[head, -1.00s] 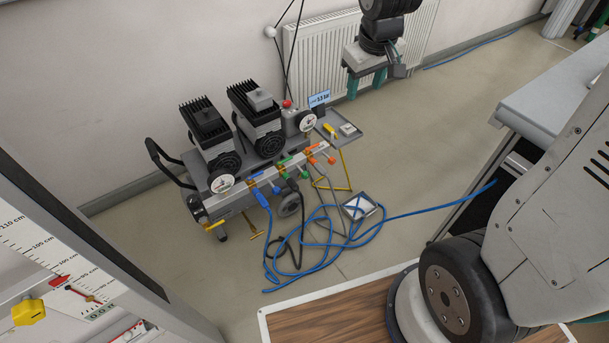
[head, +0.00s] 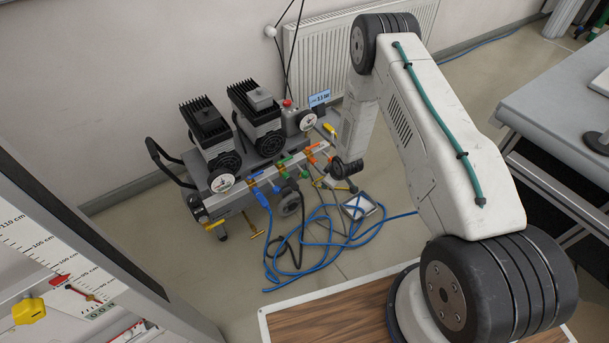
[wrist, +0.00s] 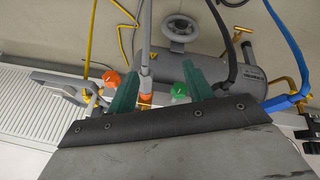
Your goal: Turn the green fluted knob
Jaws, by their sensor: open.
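The green fluted knob (wrist: 180,92) shows in the wrist view, between my gripper's two dark green fingers and close beside the right one. The lower part of the view around it is covered by my gripper's dark body. My gripper (wrist: 159,74) is open, with a grey hose and an orange fitting visible between its fingers. I cannot tell whether a finger touches the knob. In the head view a green knob (head: 284,162) sits on the compressor's manifold, and my wrist is to the right of it.
An orange knob (wrist: 111,78) is left of the left finger. A blue hose (wrist: 289,99) and a black hose hang near the right. The compressor (head: 208,134) stands by the wall. Loose blue hose (head: 290,270) lies on the floor. A radiator (head: 316,52) is behind.

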